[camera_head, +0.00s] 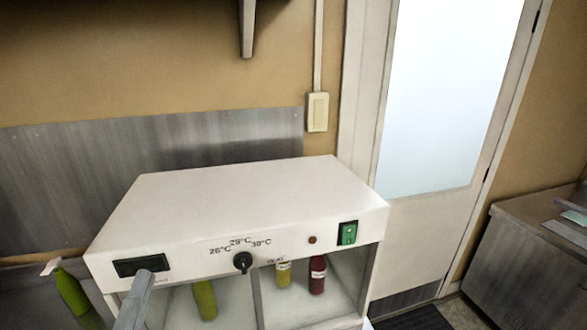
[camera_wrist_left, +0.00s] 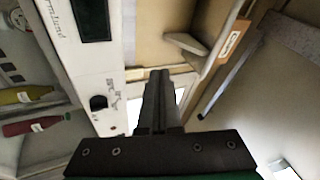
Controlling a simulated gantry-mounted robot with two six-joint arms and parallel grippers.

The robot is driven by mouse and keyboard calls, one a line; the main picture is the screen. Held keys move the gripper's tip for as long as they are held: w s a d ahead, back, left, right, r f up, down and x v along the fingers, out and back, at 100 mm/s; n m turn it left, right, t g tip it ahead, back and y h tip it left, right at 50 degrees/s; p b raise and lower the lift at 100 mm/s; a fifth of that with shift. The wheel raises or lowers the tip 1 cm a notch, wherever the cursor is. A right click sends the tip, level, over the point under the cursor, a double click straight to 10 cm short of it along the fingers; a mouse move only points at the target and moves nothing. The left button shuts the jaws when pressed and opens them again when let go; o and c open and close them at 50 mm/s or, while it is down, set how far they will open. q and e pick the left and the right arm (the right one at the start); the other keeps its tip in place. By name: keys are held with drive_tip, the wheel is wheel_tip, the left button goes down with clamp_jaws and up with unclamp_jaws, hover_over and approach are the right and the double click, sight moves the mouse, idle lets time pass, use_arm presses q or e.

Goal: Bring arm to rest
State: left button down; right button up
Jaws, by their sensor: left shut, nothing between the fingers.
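My left gripper (camera_head: 147,280) comes in at the lower left of the head view, in front of the white cabinet (camera_head: 240,200). In the left wrist view the gripper's fingers (camera_wrist_left: 158,78) are together, with nothing between them. The cabinet's front panel with its black knob (camera_wrist_left: 98,102) is to the left of the fingers there. The knob (camera_head: 242,262) also shows in the head view below temperature marks, with a green switch (camera_head: 348,233) to its right. My right gripper is in neither view.
Inside the open-fronted cabinet stand a green bottle (camera_head: 205,300), a yellowish bottle (camera_head: 283,274) and a dark red bottle (camera_head: 317,276). Another green bottle (camera_head: 71,292) is outside at the left. A door (camera_head: 440,100) is behind and a metal counter (camera_head: 525,265) is at the right.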

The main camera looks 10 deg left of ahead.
use_arm(q)
drive_tip(key=s+d+r+n+t+h+p, duration=0.1)
drive_tip(key=r+n, duration=0.5)
drive_tip(key=r, duration=0.7)
drive_tip(key=s+d+r+n+t+h+p, duration=0.1)
drive_tip(key=s+d+r+n+t+h, duration=0.2)
drive_tip(key=r, duration=0.9)
drive_tip(key=shift+s+d+r+n+t+h, duration=0.15)
drive_tip(key=shift+d+r+n+t+h, duration=0.25)
drive_tip(key=shift+d+n+h, duration=1.1)
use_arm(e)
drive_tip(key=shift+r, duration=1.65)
use_arm(q)
drive_tip(key=shift+d+n+y, duration=0.15)
drive_tip(key=shift+n+y, duration=0.35)
drive_tip(key=shift+n, duration=0.3)
